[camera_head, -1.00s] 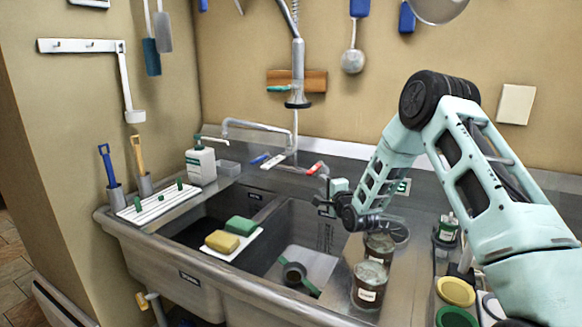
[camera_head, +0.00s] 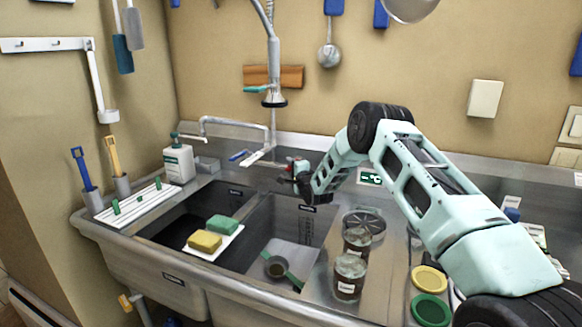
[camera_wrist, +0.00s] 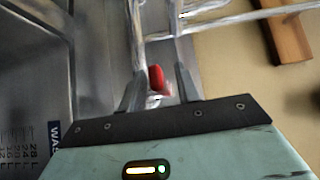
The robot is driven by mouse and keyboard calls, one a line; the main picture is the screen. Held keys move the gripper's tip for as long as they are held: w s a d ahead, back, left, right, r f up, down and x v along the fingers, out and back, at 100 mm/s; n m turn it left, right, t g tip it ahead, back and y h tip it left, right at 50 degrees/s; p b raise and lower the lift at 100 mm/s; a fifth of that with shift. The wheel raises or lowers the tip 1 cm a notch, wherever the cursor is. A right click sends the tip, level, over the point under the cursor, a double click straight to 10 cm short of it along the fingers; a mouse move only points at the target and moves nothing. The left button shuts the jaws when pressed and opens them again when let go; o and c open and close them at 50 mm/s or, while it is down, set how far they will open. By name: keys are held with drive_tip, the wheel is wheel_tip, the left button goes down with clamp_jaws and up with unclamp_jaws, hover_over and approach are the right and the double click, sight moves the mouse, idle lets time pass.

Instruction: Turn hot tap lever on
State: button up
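The hot tap lever, with a red handle (camera_wrist: 156,78), shows in the wrist view between the two fingers of my gripper (camera_wrist: 157,82). The fingers stand apart, one on each side of the red handle, with gaps visible. I cannot tell whether either finger touches it. In the head view my gripper (camera_head: 286,179) is at the back edge of the sink and mostly hides the red lever. The blue lever (camera_head: 238,156) lies to the left, by the base of the tap spout (camera_head: 235,122).
A spray hose (camera_head: 273,75) hangs behind the tap. A soap bottle (camera_head: 178,162) stands left of it. Sponges (camera_head: 205,241) lie over the sink (camera_head: 285,225). Two dark jars (camera_head: 349,275) stand on the counter right of the basin, below my arm.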

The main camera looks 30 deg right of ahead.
drive_tip(key=shift+w, duration=0.1)
clamp_jaws()
